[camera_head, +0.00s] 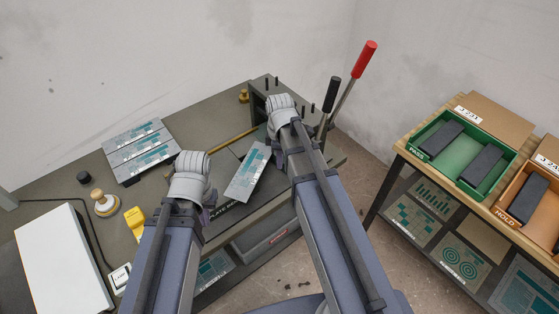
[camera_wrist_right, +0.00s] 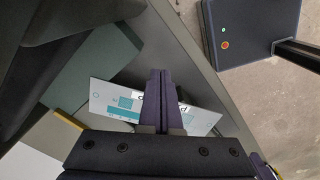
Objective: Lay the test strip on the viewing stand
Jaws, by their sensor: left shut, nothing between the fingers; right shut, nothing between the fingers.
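A pale printed strip (camera_head: 248,172) with teal bars lies tilted on the bench between my two arms, and it shows in the right wrist view (camera_wrist_right: 112,104). My right gripper (camera_wrist_right: 160,74) is shut and empty, its fingers crossing in front of the strip in that view; I cannot tell whether they touch it. In the head view my right wrist mostly hides its fingers. My left gripper (camera_head: 208,205) is shut and empty, left of the strip, its fingers mostly hidden. I cannot tell which thing is the viewing stand.
A white box (camera_head: 60,262), a yellow object (camera_head: 134,220) and a round wooden-knobbed tool (camera_head: 103,203) stand at left. Red (camera_head: 364,60) and black (camera_head: 331,95) handled levers rise behind my right arm. Green (camera_head: 460,152) and orange (camera_head: 521,205) trays sit on a separate table at right.

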